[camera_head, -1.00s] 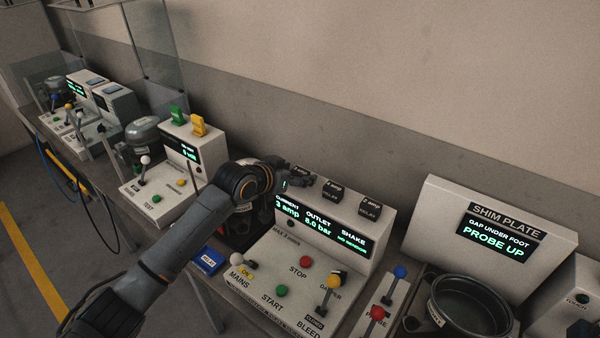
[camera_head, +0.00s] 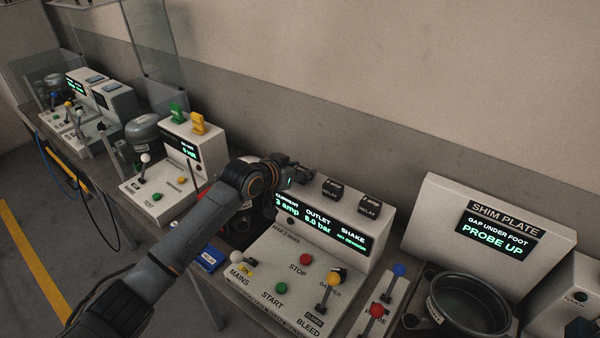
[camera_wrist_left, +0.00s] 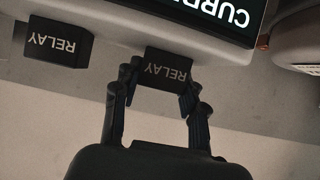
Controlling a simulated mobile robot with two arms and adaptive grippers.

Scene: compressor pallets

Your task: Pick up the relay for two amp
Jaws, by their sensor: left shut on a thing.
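Dark relays stand on top of the white console. The middle relay (camera_head: 332,188) and the right relay (camera_head: 370,205) are in plain view in the head view; their amp labels are too small to read surely. My left gripper (camera_head: 300,172) is at the left end of that row and covers the relay there. In the left wrist view my left gripper (camera_wrist_left: 160,80) is shut on a dark relay (camera_wrist_left: 168,70), one finger on each side. Its amp marking is hidden, and I cannot tell whether it is lifted. A neighbouring relay (camera_wrist_left: 58,45) stands apart. My right gripper is not in view.
The console display (camera_head: 320,225) reads current 3 amp, outlet 5.0 bar. Levers and buttons cover its front panel. A shim plate station (camera_head: 430,215) stands to the right. The wall is close behind.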

